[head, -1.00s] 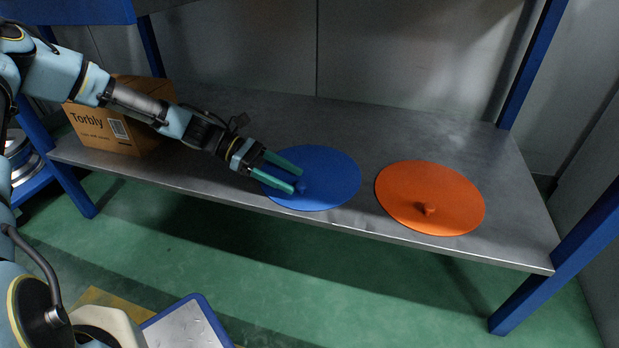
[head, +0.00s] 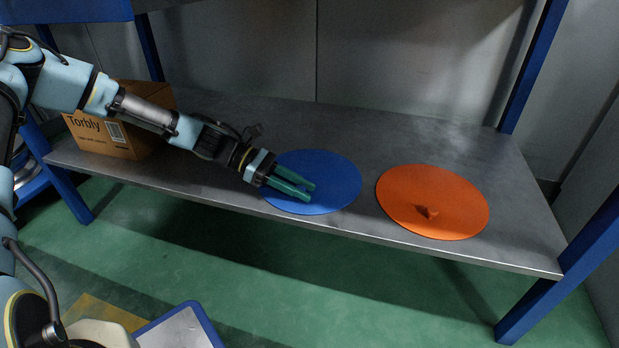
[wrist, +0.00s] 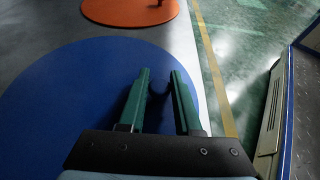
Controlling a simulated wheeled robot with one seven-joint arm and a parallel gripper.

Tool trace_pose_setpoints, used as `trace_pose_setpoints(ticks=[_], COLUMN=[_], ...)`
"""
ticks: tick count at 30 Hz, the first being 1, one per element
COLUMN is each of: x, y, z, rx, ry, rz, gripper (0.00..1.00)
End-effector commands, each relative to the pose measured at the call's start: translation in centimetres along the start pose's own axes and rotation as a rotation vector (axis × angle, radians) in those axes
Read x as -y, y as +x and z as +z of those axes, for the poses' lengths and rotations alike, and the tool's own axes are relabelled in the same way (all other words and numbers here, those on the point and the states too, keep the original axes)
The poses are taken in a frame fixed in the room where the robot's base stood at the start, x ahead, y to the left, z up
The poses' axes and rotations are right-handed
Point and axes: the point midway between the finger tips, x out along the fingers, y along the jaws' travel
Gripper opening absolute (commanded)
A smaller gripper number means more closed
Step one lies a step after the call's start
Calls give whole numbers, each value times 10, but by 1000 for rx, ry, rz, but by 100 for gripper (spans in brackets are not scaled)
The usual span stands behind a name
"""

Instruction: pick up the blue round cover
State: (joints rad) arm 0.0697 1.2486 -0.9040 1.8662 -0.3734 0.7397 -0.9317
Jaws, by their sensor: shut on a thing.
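The blue round cover (head: 335,180) lies on the metal shelf, left of the orange one. It also fills much of the wrist view (wrist: 60,100). My gripper (head: 309,192) is over the cover's front left part, with its green fingers low against it. My gripper is shut on the knob. The cover looks flat on the shelf; I cannot tell any lift.
An orange round cover (head: 440,195) with a small knob lies to the right on the shelf (head: 240,110). A cardboard box (head: 112,138) stands at the left. Blue posts (head: 530,75) bound the shelf. A blue-edged platform (head: 185,325) is at the bottom.

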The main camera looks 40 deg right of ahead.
Motion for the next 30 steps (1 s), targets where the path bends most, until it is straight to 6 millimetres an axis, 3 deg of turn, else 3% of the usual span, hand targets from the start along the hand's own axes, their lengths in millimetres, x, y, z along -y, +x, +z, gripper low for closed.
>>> trace_pose_setpoints(ticks=[4, 22, 30], x=[0, 0, 0], y=[0, -1, -9], z=[0, 1, 20], rx=[0, 0, -2], ry=[0, 0, 1], rz=[0, 0, -1], gripper=[0, 0, 0])
